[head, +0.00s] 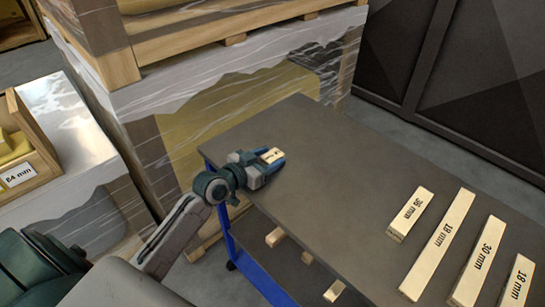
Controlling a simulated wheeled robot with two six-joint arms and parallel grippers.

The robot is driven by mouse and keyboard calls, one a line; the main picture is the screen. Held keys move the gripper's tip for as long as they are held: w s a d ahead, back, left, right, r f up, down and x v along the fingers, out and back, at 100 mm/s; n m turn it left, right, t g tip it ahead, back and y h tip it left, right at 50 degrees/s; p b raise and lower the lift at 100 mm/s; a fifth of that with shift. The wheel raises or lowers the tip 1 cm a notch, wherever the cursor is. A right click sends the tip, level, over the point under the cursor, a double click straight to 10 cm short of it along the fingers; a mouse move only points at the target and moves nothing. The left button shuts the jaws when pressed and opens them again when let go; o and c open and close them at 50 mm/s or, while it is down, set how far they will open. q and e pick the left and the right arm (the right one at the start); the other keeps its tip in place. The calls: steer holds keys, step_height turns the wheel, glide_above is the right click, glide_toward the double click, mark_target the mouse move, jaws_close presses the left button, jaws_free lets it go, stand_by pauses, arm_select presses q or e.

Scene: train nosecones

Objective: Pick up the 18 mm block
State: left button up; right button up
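My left gripper (270,161) is over the near-left corner of the dark table top. A short pale wooden block (272,155) with a small dark mark shows between its blue fingers. The mark is too small to read, and I cannot tell whether the fingers press on the block. At the right of the table, a block labelled 18 mm (519,283) lies partly cut off by the frame edge. Beside it lie a 30 mm block (478,262), a long block whose label looks like 19 mm or 18 mm (437,245), and a shorter 36 mm block (410,213). My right gripper is out of view.
The table (335,170) is clear between my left gripper and the labelled blocks. More wood pieces (275,237) show on a lower shelf of its blue frame. Wrapped pallets (210,110) stand behind. A wooden bin labelled 84 mm or similar (28,172) is at the left.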

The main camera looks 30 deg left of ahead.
arm_select(q)
steer(key=c, duration=0.8)
steer(key=shift+o, duration=0.2)
steer(key=shift+r, duration=0.1)
